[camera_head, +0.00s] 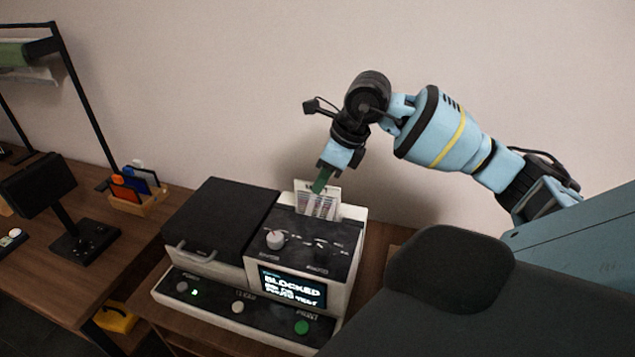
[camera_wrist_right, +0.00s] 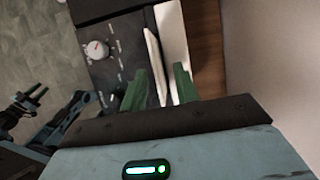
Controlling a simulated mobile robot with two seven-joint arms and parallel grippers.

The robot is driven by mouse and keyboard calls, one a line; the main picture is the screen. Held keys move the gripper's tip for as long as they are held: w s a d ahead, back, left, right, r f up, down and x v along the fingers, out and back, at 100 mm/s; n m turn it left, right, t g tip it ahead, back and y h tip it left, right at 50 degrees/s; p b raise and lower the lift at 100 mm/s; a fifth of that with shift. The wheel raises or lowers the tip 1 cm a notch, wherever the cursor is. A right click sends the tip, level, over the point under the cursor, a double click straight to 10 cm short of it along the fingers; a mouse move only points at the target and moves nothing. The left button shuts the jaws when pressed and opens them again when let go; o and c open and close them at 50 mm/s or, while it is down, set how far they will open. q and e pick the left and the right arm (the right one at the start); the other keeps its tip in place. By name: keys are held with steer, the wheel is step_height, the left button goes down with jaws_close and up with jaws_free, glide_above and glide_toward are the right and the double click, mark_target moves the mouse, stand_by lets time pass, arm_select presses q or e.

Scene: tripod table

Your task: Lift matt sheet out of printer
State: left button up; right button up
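The printer (camera_head: 258,262) is a black and white machine with a lit screen reading "BLOCKED". A pale sheet (camera_head: 326,190) stands upright in the slot at its back right. My right gripper (camera_head: 321,181) is at the sheet's top edge, pointing down. In the right wrist view its two green fingers (camera_wrist_right: 158,88) are apart, with the sheet (camera_wrist_right: 154,58) edge-on between them. I cannot see clear contact with either finger.
A white knob (camera_head: 275,239) sits on the printer's top in front of the slot. A wooden holder with coloured cards (camera_head: 137,190) and a black stand (camera_head: 80,240) are on the desk to the left. The wall is close behind the printer.

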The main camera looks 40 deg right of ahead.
mark_target(314, 195)
steer(key=x, duration=0.5)
steer(key=shift+s+a+p, duration=0.1)
steer(key=shift+a+p, duration=0.1)
steer(key=shift+p, duration=0.15)
steer(key=shift+f, duration=0.2)
stand_by(0.4)
jaws_close()
